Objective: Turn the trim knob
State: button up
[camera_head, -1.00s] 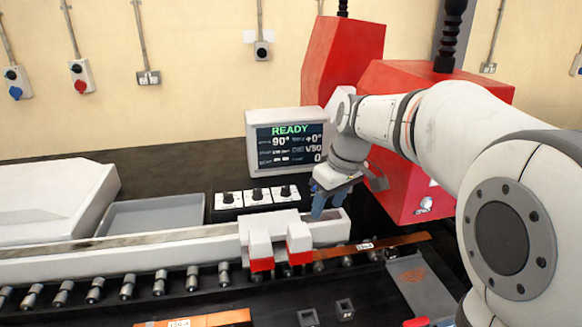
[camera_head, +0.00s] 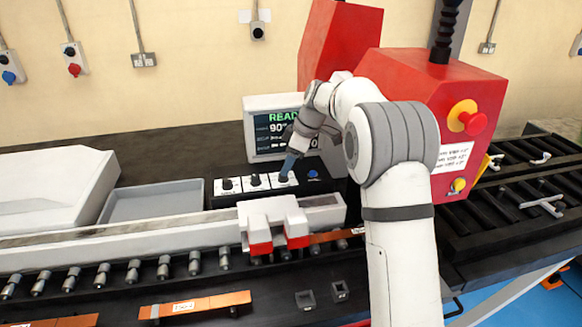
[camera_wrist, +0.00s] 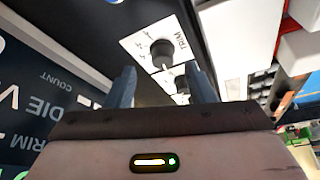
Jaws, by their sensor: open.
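The trim knob (camera_wrist: 162,52) is a dark round knob on a white plate marked TRIM in the wrist view. It lies just beyond and between my fingertips, and I see no contact. My gripper (camera_wrist: 160,82) is open with a blue-grey finger on each side and nothing held. In the head view, my gripper (camera_head: 288,166) points down at the rightmost white plate of the control panel (camera_head: 313,187). The trim knob there is mostly hidden by the fingers. The knob's pointer setting is too small to read.
Other knobs (camera_head: 255,180) sit left of it on the panel. The display (camera_head: 262,128) stands just behind, close to my wrist and partly covered by it. A red machine housing (camera_head: 425,85) with an emergency stop (camera_head: 466,118) is at right. White-and-red clamp blocks (camera_head: 275,222) stand in front.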

jog(key=shift+x, duration=1.45)
jog(key=shift+c, duration=0.3)
